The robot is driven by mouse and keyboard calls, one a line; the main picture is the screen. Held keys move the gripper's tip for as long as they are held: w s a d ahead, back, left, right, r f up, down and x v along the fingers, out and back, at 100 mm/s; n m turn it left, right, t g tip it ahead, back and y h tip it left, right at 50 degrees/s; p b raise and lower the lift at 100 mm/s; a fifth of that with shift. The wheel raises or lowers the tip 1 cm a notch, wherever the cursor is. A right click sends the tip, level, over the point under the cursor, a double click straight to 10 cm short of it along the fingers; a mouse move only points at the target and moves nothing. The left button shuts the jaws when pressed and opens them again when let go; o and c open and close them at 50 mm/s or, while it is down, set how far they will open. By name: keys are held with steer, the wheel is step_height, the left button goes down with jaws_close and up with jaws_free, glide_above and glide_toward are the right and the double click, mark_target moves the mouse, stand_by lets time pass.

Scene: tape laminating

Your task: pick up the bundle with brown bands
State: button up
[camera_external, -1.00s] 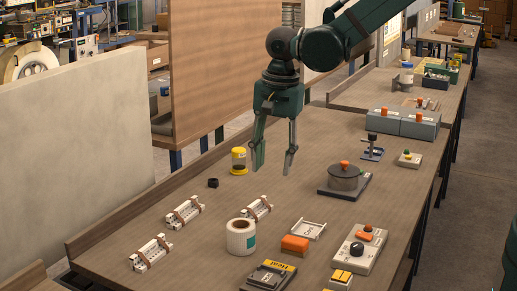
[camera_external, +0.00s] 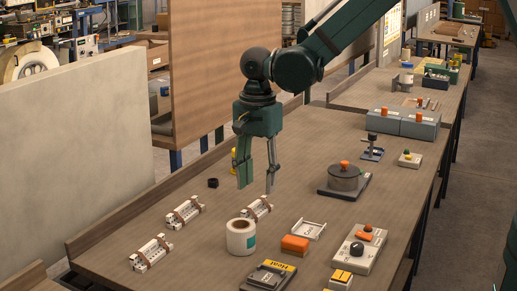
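Three white bundles with brown bands lie on the wooden bench (camera_external: 300,150). One bundle (camera_external: 184,213) is at the left middle, one (camera_external: 151,252) is nearer the front left, and one (camera_external: 257,209) lies right behind the white roll (camera_external: 240,237). All three look alike, with bands across them. My gripper (camera_external: 256,190) is open and empty, pointing down. Its fingertips appear just above and behind the bundle by the roll; I cannot tell the exact height. The fingers hide most of the yellow-capped jar (camera_external: 233,154).
An orange block (camera_external: 295,244), a white tray (camera_external: 309,229) and a grey device (camera_external: 270,274) stand right of the roll. A round pot (camera_external: 344,177) on a dark base is farther right. A small black piece (camera_external: 213,183) lies left of my gripper.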

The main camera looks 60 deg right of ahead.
mark_target(258, 212)
steer(key=shift+f, duration=1.2)
steer(key=shift+f+b, duration=0.3)
steer(key=shift+f, duration=2.3)
steer(key=c, duration=1)
